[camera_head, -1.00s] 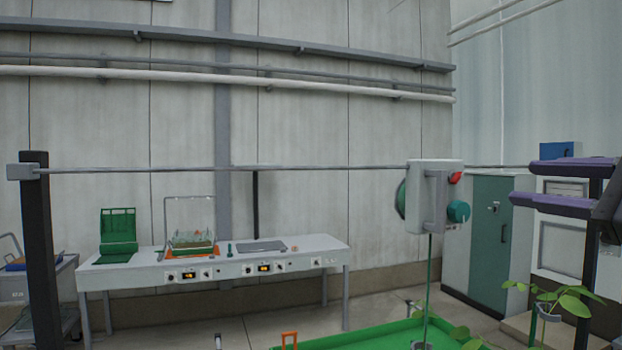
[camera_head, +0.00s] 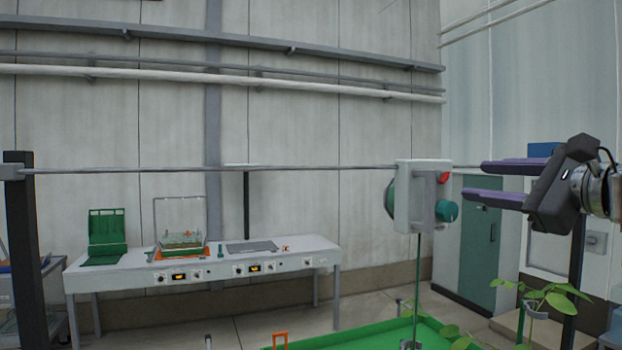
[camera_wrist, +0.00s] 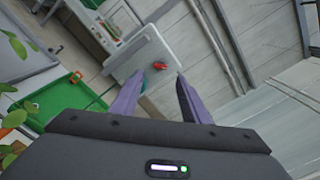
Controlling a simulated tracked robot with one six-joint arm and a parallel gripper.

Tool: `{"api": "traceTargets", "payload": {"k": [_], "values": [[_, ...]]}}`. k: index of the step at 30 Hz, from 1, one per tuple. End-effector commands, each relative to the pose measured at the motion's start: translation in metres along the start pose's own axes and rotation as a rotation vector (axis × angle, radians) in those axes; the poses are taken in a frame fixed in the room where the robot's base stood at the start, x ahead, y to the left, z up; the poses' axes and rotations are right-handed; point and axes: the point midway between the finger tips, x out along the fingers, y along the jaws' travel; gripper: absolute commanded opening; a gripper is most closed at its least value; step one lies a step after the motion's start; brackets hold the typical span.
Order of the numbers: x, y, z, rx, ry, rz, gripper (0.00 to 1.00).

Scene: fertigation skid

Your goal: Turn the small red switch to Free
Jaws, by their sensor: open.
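The small red switch (camera_head: 444,177) sits on the right face of a pale grey box (camera_head: 413,196) that hangs on the horizontal rail. A larger teal knob (camera_head: 446,211) sits below it on the same face. My gripper (camera_head: 485,181) is open and empty to the right of the box, its purple fingers pointing left toward the switch, with a gap between. In the wrist view the red switch (camera_wrist: 159,65) shows ahead, between and beyond the fingertips (camera_wrist: 157,85). The teal knob is mostly hidden behind the left finger. The switch's markings are too small to read.
The rail (camera_head: 300,169) runs left from the box to a dark post (camera_head: 22,240). A green tray (camera_head: 375,337) with plants lies below. A white bench (camera_head: 200,268) stands against the back wall. A plant (camera_head: 545,297) stands under my arm.

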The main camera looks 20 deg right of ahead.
Motion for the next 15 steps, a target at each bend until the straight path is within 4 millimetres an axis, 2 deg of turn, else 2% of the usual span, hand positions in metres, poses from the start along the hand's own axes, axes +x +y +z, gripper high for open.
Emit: {"api": "traceTargets", "payload": {"k": [15], "values": [[0.058, 0.000, 0.000, -0.001, -0.001, 0.000, 0.42]]}}
